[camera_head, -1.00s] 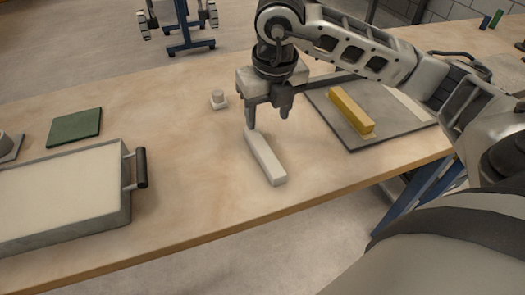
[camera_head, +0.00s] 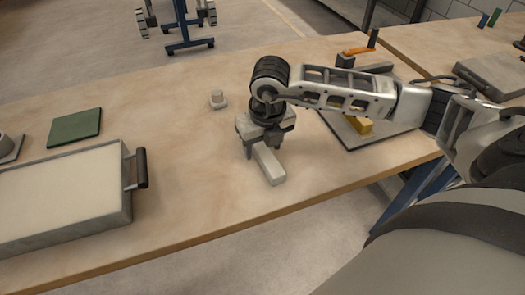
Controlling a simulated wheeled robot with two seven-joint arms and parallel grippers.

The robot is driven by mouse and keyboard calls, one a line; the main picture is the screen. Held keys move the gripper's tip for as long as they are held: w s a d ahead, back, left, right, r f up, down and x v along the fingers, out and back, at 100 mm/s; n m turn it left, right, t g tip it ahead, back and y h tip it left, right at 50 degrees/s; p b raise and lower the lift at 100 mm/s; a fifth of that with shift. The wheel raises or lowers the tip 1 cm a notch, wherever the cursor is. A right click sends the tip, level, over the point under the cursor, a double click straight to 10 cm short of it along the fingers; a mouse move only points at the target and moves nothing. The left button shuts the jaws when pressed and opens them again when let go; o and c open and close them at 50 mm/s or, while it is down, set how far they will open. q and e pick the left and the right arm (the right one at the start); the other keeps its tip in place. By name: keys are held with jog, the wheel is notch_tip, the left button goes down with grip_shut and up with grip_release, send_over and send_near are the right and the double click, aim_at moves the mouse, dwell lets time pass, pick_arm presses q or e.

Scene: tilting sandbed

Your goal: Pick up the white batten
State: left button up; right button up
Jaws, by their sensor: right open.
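The white batten (camera_head: 270,167) lies flat on the wooden table near its front edge, in the middle of the head view. My right gripper (camera_head: 261,150) is open, low over the far part of the batten. Its fingers appear to be on either side of the batten, but I cannot tell whether they touch it. The batten's far end is hidden under the gripper. My left gripper is not in view.
A sand tray (camera_head: 124,203) with a dark handle stands at left, with a green pad (camera_head: 75,127) behind it. A small pale knob (camera_head: 217,98) stands behind the batten. A yellow bar (camera_head: 358,126) lies on a grey board (camera_head: 392,126) at right, partly behind my arm.

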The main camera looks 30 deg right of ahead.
jog(key=c, duration=1.1)
jog(key=shift+r, duration=0.15)
